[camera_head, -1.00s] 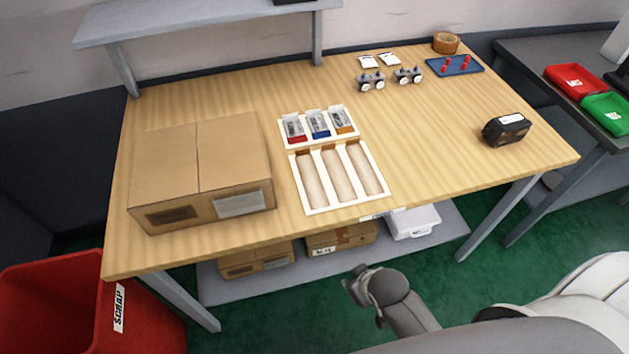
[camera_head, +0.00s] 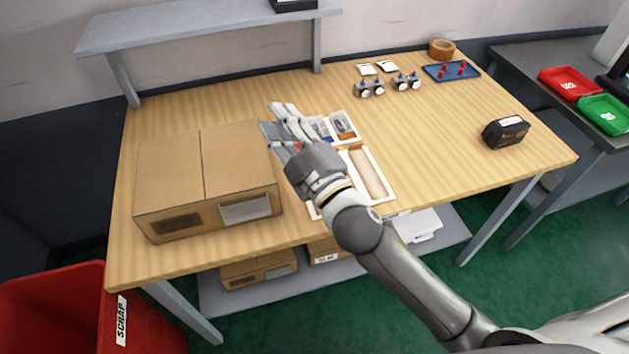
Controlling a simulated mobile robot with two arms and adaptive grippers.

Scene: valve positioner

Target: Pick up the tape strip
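I cannot make out a separate tape strip with certainty. An orange-brown tape roll (camera_head: 441,48) stands at the far back of the table. My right arm reaches in from the lower right. My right gripper (camera_head: 277,118) is over the left part of the white tray with small parts, just right of the cardboard box. Its fingers look spread apart, with nothing visible held between them. The gripper and forearm hide the left compartments of the white trays. My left gripper is not in view.
A cardboard box (camera_head: 206,175) stands on the left of the table (camera_head: 430,140). The white tray with long slots (camera_head: 387,190) is partly covered by my arm. A black device (camera_head: 506,131) sits at right, a blue tray (camera_head: 440,72) at back right. The table's middle right is clear.

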